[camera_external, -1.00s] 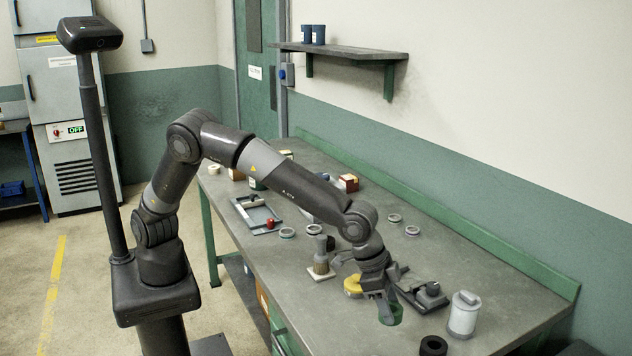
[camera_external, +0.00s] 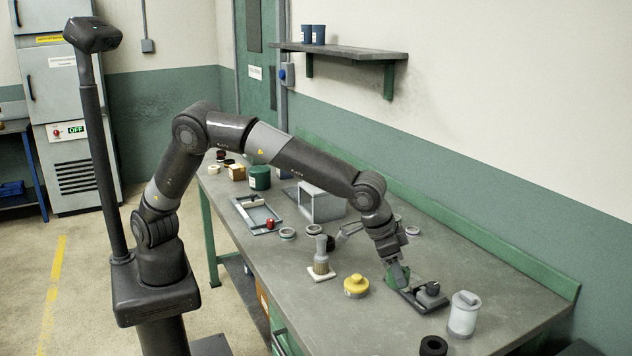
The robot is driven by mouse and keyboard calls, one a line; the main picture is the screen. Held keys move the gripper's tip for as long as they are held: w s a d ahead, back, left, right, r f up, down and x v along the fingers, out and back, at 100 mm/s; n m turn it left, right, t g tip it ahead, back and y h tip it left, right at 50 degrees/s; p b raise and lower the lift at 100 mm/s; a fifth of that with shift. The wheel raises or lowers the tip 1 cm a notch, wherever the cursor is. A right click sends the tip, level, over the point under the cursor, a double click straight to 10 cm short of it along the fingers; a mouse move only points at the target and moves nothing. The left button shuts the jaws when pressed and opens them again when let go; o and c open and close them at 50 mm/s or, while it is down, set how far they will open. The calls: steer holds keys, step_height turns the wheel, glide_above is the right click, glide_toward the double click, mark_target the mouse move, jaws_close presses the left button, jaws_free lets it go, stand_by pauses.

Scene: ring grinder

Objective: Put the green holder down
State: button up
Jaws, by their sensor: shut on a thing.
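The green holder (camera_external: 392,272) shows partly at my gripper (camera_external: 399,281), above the far half of the table. My gripper is shut on it and hides part of it. They are just behind and left of a dark flat device (camera_external: 427,297) with a black knob on top. I cannot tell whether the holder touches the table or the device.
A yellow round piece (camera_external: 356,287) and a grey post on a white base (camera_external: 321,262) stand to the left. The right back of the table (camera_external: 500,278) is clear.

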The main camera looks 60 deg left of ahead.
steer(key=w+a+n+y, duration=0.2)
steer(key=w+a+n, duration=0.3)
steer(key=w+a, duration=1)
steer(key=shift+t, duration=0.3)
steer(key=w+a+f, duration=0.1)
steer(key=w+f, duration=0.1)
steer(key=w, duration=0.1)
steer(key=w+a+f, duration=0.2)
steer(key=w, duration=0.1)
steer(key=w+a+f, duration=0.2)
steer(key=w, duration=0.1)
steer(key=shift+w+a+f, duration=0.25)
steer(key=shift+w, duration=0.15)
steer(key=shift+w+a+f, duration=0.2)
steer(key=shift+w+f, duration=0.05)
steer(key=shift+f, duration=1.9)
steer(key=shift+f, duration=0.1)
steer(key=o, duration=1)
